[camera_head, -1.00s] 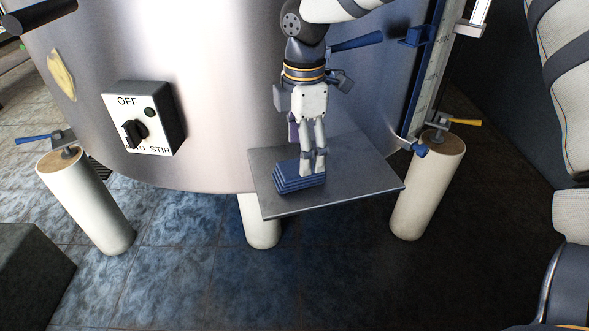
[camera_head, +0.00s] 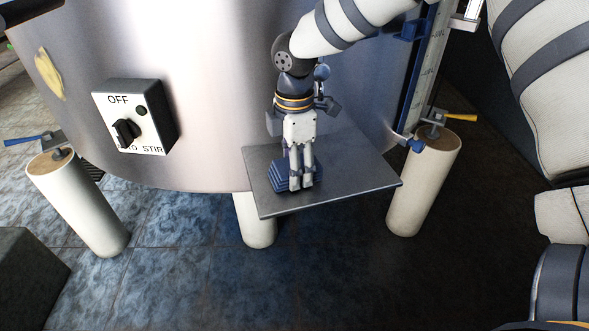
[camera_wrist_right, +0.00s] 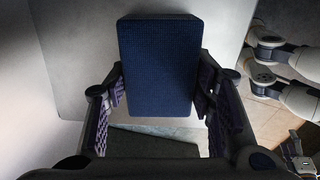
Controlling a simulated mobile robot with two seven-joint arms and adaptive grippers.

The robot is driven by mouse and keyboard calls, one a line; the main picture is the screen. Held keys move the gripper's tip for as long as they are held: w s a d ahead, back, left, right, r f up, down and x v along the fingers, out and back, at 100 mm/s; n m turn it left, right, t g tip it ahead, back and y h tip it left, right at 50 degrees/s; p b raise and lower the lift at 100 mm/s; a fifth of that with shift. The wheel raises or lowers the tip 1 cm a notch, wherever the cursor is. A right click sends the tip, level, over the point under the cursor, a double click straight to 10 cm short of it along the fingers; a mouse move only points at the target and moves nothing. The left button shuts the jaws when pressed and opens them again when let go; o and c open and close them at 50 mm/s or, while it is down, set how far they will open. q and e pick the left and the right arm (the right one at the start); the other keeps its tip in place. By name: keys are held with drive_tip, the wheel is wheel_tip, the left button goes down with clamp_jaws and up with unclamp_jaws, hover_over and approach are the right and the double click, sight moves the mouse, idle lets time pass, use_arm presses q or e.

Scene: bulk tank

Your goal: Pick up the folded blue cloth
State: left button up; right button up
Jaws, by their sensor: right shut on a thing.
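The folded blue cloth (camera_head: 280,181) is a small layered stack on the grey metal shelf (camera_head: 345,192) at the tank's front. My right gripper (camera_head: 301,185) points down at the cloth, with its fingers around it, and hides part of it. In the right wrist view the cloth (camera_wrist_right: 159,70) lies between the two fingers (camera_wrist_right: 160,95), one pad against each long side, so the gripper is shut on it. I cannot tell whether the cloth is clear of the shelf.
The steel tank (camera_head: 215,90) stands right behind the shelf. A switch box (camera_head: 135,116) marked OFF and STIR is on its wall. A blue-framed gauge (camera_head: 421,85) is to the right. White legs (camera_head: 424,185) stand below. The shelf's right part is bare.

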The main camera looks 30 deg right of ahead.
wheel_tip(320, 180, up, 3)
drive_tip(key=shift+f, duration=0.1)
use_arm(q)
drive_tip(key=w+r+t+p, duration=0.1)
drive_tip(key=w+r+p, duration=0.2)
drive_tip(key=w+r, duration=0.1)
drive_tip(key=shift+w+t, duration=0.2)
drive_tip(key=shift+t, duration=0.2)
use_arm(e)
drive_tip(key=s+a+r, duration=0.6)
drive_tip(key=s+r, duration=0.4)
drive_tip(key=s, duration=0.2)
drive_tip(key=shift+s+a, duration=0.2)
drive_tip(key=shift+a, duration=0.15)
use_arm(q)
drive_tip(key=shift+r, duration=0.1)
